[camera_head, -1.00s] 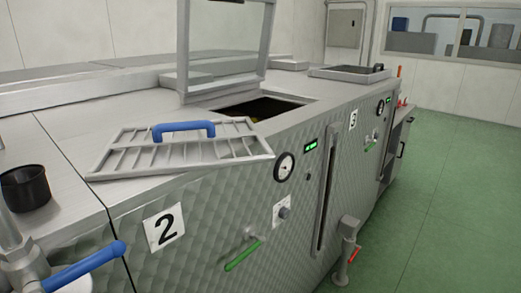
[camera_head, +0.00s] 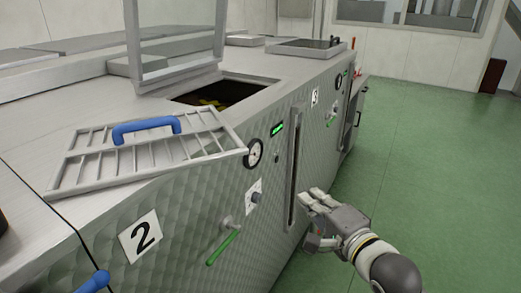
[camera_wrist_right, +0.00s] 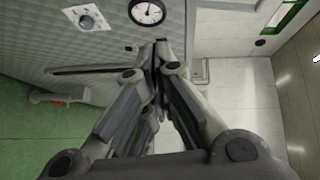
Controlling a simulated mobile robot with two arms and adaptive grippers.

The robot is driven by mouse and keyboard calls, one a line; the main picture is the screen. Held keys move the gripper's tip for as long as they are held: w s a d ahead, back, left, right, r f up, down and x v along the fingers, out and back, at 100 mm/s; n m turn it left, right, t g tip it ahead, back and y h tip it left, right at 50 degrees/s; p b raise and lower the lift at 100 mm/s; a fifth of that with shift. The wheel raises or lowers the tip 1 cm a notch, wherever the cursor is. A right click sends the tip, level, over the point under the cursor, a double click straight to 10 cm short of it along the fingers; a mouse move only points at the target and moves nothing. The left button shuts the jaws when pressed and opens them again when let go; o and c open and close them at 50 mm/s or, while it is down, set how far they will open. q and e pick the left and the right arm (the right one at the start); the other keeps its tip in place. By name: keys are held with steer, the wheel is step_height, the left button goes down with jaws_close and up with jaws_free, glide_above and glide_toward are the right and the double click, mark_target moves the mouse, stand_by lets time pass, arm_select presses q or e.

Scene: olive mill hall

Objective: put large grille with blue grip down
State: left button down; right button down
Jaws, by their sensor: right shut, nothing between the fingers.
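The large metal grille (camera_head: 185,147) with its blue grip (camera_head: 146,127) lies on the steel top of the machine marked 2, in the head view. It rests at an angle, and its right corner reaches over the front edge. My right gripper (camera_head: 312,198) is shut and empty in front of the machine's front face, to the right of the grille and apart from it. In the right wrist view the fingers (camera_wrist_right: 160,62) are together with nothing between them. The grille does not show there. My left gripper is not in view.
Behind the grille is an open hatch (camera_head: 212,93) with a raised framed lid (camera_head: 180,40). The front face carries a gauge (camera_head: 254,153), a green-handled valve (camera_head: 224,243) and a vertical slot. Green floor (camera_head: 430,170) is clear on the right.

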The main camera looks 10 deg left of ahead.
steer(key=s+a+r+y, duration=0.2)
steer(key=s+r, duration=0.2)
steer(key=r, duration=0.4)
steer(key=s+a+p+x, duration=0.2)
steer(key=p+x, duration=0.4)
steer(key=x, duration=0.6)
steer(key=shift+w+a+f, duration=0.2)
steer(key=shift+a+f, duration=0.05)
steer(key=shift+a, duration=0.05)
steer(key=shift+w, duration=0.1)
